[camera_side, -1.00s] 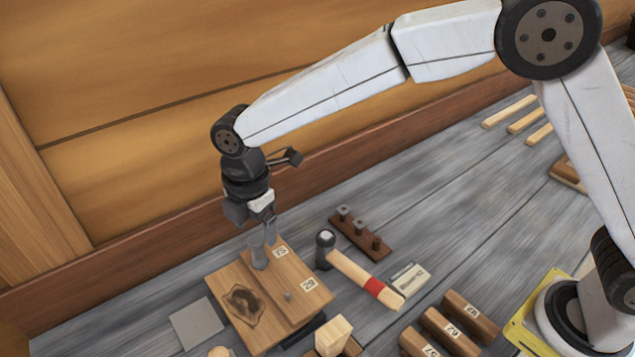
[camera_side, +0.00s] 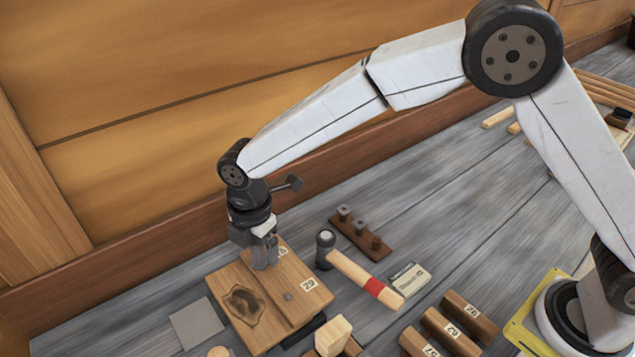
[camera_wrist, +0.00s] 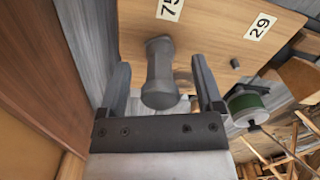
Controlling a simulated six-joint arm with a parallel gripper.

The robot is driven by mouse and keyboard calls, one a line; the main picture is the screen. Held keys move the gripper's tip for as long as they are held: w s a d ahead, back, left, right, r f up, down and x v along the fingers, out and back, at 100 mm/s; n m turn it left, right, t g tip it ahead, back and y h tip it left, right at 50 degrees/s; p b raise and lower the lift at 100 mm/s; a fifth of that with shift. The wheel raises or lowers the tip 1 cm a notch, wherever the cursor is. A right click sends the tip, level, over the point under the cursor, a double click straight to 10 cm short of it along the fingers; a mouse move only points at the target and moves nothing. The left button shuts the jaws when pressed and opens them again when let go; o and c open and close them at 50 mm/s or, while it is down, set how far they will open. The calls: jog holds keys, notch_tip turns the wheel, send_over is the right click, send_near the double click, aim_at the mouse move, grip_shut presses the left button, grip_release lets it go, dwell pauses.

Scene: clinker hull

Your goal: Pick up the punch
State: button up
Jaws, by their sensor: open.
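The punch (camera_wrist: 160,75), a dark grey metal piece with a wider head, stands on the wooden board (camera_wrist: 215,35) in the wrist view, near the label 75. My gripper (camera_wrist: 160,66) is open, with one finger on each side of the punch and gaps between. In the side view, my gripper (camera_side: 265,262) is low over the back part of the board (camera_side: 236,325), pointing down. There the fingers mostly hide the punch.
A small grey peg (camera_side: 287,297) stands on the board near label 29. A hammer (camera_side: 352,274) lies just right of the board, with a dark wooden rack (camera_side: 361,238) behind it. Numbered blocks (camera_side: 448,332) lie at front right. A grey plate (camera_side: 196,324) lies left.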

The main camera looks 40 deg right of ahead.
jog(key=shift+c, duration=0.2)
grip_shut()
jog(key=shift+r, duration=0.1)
jog(key=shift+r, duration=0.75)
jog(key=s+d+r, duration=0.6)
jog(key=s+r, duration=0.5)
jog(key=s, duration=0.1)
jog(key=shift+s+d+r, duration=0.2)
jog(key=shift+d, duration=0.05)
